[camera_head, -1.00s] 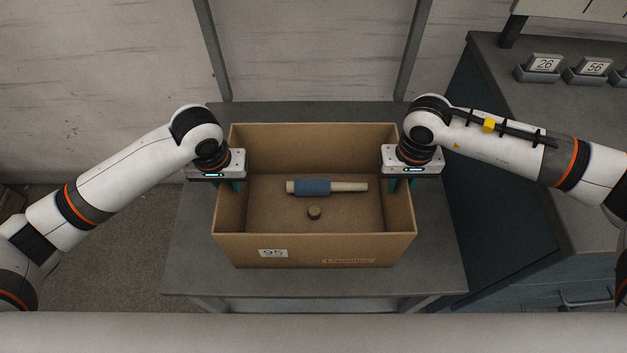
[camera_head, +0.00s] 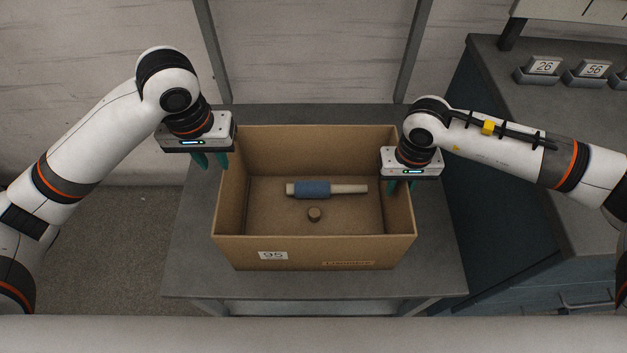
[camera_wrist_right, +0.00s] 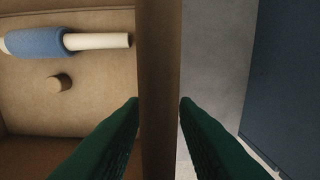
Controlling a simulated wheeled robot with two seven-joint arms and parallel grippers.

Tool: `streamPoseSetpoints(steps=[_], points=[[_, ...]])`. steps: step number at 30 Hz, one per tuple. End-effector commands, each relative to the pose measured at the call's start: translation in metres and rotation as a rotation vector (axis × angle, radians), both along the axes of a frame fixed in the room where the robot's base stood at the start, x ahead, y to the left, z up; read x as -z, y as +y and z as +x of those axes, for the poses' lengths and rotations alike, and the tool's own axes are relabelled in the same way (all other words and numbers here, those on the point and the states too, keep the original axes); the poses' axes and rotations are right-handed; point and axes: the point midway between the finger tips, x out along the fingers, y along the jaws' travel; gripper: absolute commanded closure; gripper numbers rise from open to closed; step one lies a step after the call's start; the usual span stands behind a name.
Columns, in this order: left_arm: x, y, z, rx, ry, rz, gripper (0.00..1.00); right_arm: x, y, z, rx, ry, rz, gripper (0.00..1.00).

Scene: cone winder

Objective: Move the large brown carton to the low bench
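The large brown carton (camera_head: 310,252) stands upright and open-topped on a grey bench (camera_head: 190,270). A roll with a blue wrap (camera_head: 313,188) and a small brown cylinder (camera_head: 314,214) lie on its floor. My left gripper (camera_head: 210,160) is open and empty, raised just outside and above the carton's left wall. My right gripper (camera_head: 403,186) is at the right wall, with one finger on each side of it. In the right wrist view its green fingers (camera_wrist_right: 160,110) straddle the wall's rim. They look spread, about as far apart as the left fingers; any contact is hard to see.
A dark cabinet (camera_head: 500,215) with a grey top stands close on the right, with numbered holders (camera_head: 545,68) on it. A wall with upright posts is behind the bench. Bare floor (camera_head: 110,240) shows on the left.

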Motion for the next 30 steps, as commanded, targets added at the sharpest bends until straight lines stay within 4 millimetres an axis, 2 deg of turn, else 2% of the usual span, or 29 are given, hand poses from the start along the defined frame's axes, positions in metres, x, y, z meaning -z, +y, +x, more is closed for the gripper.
streamPoseSetpoints(steps=[4, 7, 15, 21, 25, 30], points=[[-0.007, 0.000, -0.001, 0.001, 0.000, 0.001, 0.73, -0.005, 0.000, 0.001, 0.000, -0.002, 0.001, 0.73], [-0.007, 0.000, -0.001, 0.001, 0.000, 0.001, 0.73, -0.018, 0.000, 0.001, 0.000, -0.004, 0.001, 0.73], [-0.007, 0.000, -0.001, 0.001, 0.000, 0.001, 0.73, -0.076, 0.000, 0.001, 0.000, -0.004, 0.001, 0.73], [-0.007, 0.000, -0.001, 0.001, 0.000, 0.001, 0.73, -0.108, 0.000, 0.001, 0.000, -0.002, 0.001, 0.73], [-0.007, 0.000, -0.001, 0.000, 0.000, 0.001, 0.73, -0.118, 0.000, 0.000, 0.000, -0.001, 0.000, 0.73], [-0.007, 0.000, -0.001, 0.000, 0.001, 0.001, 0.73, -0.120, 0.000, 0.000, 0.000, 0.001, 0.000, 0.73]])
